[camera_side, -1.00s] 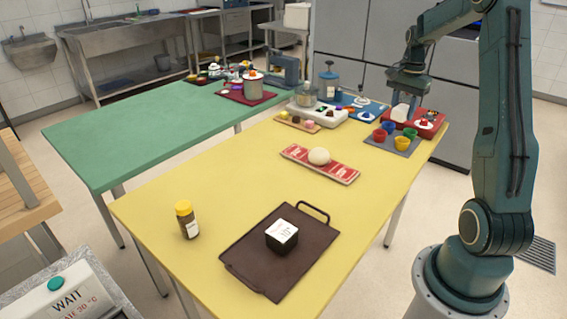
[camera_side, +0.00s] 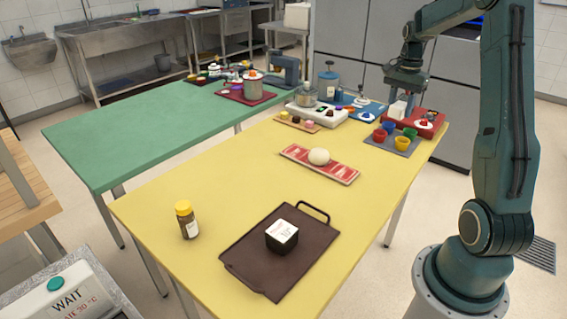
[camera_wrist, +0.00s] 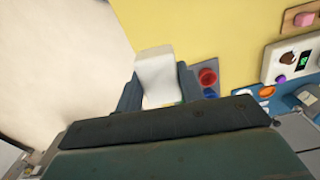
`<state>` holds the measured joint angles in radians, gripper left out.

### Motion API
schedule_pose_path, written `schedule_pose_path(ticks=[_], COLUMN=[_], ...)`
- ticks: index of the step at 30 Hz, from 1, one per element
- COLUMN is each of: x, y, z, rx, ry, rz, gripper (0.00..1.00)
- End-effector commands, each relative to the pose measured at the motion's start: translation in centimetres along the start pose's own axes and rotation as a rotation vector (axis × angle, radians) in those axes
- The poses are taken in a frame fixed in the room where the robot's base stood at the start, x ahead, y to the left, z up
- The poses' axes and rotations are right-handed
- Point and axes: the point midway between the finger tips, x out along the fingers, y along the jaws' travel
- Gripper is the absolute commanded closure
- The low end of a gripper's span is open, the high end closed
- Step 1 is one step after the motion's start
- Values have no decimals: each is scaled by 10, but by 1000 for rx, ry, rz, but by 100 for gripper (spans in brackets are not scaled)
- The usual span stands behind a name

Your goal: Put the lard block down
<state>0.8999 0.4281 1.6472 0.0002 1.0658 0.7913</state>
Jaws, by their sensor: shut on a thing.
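The lard block, a white block (camera_side: 397,110), is held at the far right end of the yellow table (camera_side: 235,176). My gripper (camera_side: 402,98) points down and is shut on it. In the wrist view, the lard block (camera_wrist: 156,72) sits between the two dark fingers of my gripper (camera_wrist: 158,90), and its lower part is hidden by the gripper body. In the side view it overlaps the blue and red boards; I cannot tell whether it touches anything below.
A grey tray (camera_side: 374,145) with several coloured cups and a red board (camera_side: 428,131) are close to the block. A blue board (camera_side: 376,105) lies to its left. A sliced-patterned board (camera_side: 340,174) holds a pale ball. A dark tray (camera_side: 245,247) carries a black-and-white cube.

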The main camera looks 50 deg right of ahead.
Motion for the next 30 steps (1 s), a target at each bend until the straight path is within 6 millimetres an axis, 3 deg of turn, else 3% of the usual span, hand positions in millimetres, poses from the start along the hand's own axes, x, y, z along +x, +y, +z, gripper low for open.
schedule_pose_path(ticks=[5,9,18,24,30], x=[-4,-6,-6,-4,-2], y=[-6,-7,10,25,32], z=[39,81,175,211,224], rx=[-25,-47,-98,-117,-122], ry=[0,0,1,0,0], rz=[0,0,-1,0,1], gripper=[86,86,86,86,86])
